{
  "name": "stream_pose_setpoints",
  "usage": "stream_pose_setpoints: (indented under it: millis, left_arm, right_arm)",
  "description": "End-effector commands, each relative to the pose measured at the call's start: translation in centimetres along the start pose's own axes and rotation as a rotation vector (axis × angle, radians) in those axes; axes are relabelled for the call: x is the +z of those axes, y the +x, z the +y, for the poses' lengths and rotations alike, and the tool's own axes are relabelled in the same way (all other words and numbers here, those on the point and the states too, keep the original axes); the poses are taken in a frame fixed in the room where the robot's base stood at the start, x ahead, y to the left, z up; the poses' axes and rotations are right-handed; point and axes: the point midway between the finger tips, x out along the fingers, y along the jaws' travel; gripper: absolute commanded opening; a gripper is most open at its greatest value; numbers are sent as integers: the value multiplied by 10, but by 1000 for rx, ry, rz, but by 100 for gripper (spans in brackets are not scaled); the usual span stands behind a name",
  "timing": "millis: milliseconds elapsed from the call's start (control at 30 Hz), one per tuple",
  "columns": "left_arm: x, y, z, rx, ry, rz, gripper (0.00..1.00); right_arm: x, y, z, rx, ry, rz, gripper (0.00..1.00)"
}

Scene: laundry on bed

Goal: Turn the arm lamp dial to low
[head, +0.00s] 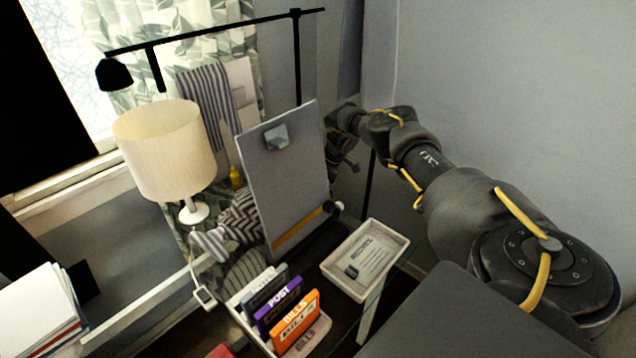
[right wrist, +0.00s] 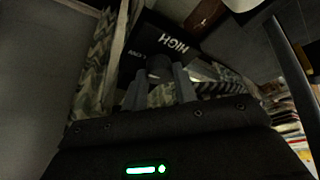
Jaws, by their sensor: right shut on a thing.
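The black arm lamp (head: 215,32) stands at the back, its long arm reaching left to a small black shade (head: 114,75). Which way the dial points is unclear. My left gripper is out of view.
The grey clipboard (head: 285,180) stands upright close to my right gripper. A white tray (head: 366,260), a file holder with an orange bills folder (head: 297,322) and a table lamp (head: 165,150) are nearby. A grey wall (head: 510,110) is at right.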

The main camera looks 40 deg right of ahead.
Motion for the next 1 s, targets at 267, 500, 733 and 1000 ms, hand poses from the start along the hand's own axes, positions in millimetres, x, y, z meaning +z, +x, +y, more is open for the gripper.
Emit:
stream_pose_setpoints:
  millis: [267,500,733,1000]
  left_arm:
    - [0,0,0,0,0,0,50]
    - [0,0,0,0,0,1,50]
    - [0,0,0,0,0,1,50]
    - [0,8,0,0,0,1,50]
  right_arm:
    - [0,0,0,0,-2,-1,50]
    - [0,-2,0,0,-1,0,50]
    - [0,-33,1,2,-1,3,50]
    - [0,-83,1,3,-3,2,50]
